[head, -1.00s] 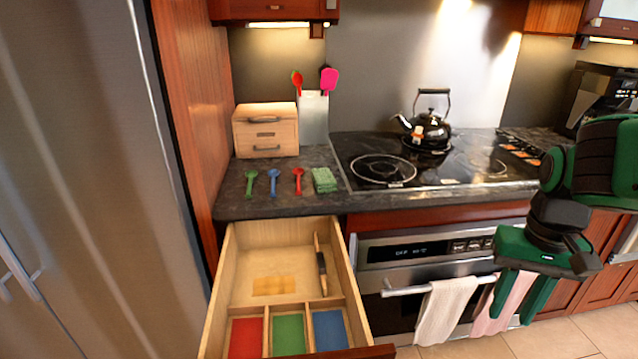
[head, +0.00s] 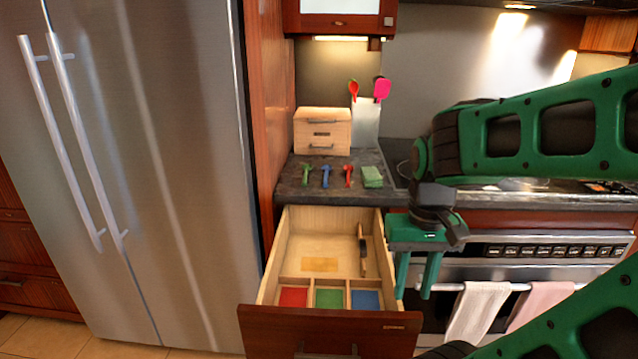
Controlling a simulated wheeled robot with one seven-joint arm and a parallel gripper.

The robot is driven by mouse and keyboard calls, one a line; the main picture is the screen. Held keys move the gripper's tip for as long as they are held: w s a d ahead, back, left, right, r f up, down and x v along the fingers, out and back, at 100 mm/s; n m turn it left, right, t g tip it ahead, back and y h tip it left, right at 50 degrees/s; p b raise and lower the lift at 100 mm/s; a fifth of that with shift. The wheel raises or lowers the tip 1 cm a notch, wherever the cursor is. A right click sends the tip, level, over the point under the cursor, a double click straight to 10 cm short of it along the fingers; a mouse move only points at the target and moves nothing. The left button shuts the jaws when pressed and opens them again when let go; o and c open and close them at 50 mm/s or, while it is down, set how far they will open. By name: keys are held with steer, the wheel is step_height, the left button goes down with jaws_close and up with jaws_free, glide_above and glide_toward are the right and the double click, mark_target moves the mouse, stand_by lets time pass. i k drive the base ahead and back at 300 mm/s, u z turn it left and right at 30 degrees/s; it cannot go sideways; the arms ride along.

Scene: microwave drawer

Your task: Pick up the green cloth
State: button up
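The green cloth (head: 372,177) lies folded on the dark countertop, at the right end of a row of spoons. My gripper (head: 415,290) points down in front of the oven, to the right of the open drawer and below the counter edge. Its two green fingers are apart with nothing visible between them. The gripper is to the right of and lower than the cloth, and does not touch it.
A green spoon (head: 306,175), a blue spoon (head: 326,176) and a red spoon (head: 348,175) lie left of the cloth. A wooden box (head: 322,131) stands behind them. The open drawer (head: 284,245) juts out below. A fridge (head: 150,170) stands at left.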

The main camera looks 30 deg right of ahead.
mark_target(371, 177)
steer(key=u, duration=2.3)
steer(key=k, duration=1.6)
steer(key=z, duration=2.3)
steer(key=i, duration=0.5)
steer(key=z, duration=0.1)
